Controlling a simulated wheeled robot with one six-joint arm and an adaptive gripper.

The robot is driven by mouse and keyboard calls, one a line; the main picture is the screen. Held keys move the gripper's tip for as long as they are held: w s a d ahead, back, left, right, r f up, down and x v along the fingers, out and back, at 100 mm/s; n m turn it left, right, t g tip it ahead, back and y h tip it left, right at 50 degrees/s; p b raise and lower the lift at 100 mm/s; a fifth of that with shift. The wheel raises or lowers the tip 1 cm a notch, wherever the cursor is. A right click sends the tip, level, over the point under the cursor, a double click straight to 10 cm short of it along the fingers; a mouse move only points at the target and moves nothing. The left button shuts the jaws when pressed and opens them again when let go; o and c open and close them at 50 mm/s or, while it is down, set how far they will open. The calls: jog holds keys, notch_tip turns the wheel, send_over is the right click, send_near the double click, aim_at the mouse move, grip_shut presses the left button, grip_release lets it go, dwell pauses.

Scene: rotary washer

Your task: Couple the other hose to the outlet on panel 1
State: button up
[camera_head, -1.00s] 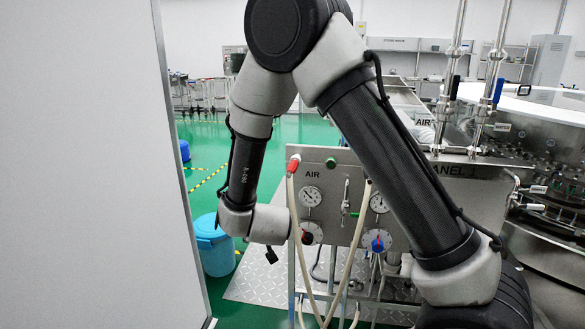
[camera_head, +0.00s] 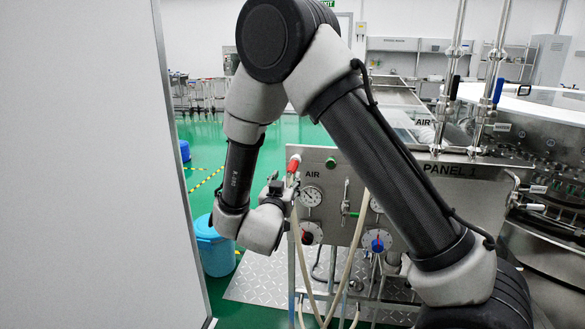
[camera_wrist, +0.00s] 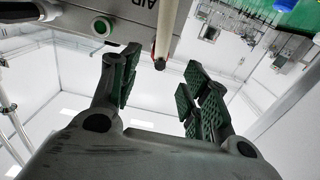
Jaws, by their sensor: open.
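Panel 1 (camera_head: 345,247) is a steel panel marked AIR. A green-ringed round outlet (camera_head: 331,163) sits near its top edge, also seen in the wrist view (camera_wrist: 101,27). A pale hose with a red end (camera_head: 294,164) stands at the panel's top left corner. A second pale hose (camera_head: 358,232) rises to the right, and my arm hides its upper end. My gripper (camera_head: 284,186) is open beside the red-ended hose. In the wrist view, my fingers (camera_wrist: 157,82) are apart and the pale hose (camera_wrist: 166,25) shows in line with the gap; contact cannot be told.
Gauges (camera_head: 311,196), a green-handled valve (camera_head: 345,207) and red and blue knobs (camera_head: 378,245) stand out from the panel. A blue bucket (camera_head: 214,250) stands on the floor at left. A large white wall (camera_head: 90,160) fills the left side. The rotary machine (camera_head: 560,150) is at right.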

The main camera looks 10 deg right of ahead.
aim_at(290, 172)
jog(key=shift+x, duration=4.45)
grip_shut()
jog(key=shift+s+a, duration=0.1)
jog(key=shift+s, duration=0.05)
jog(key=shift+v, duration=2.85)
jog(key=shift+s, duration=0.15)
jog(key=shift+s+a, duration=0.25)
jog(key=shift+s, duration=0.3)
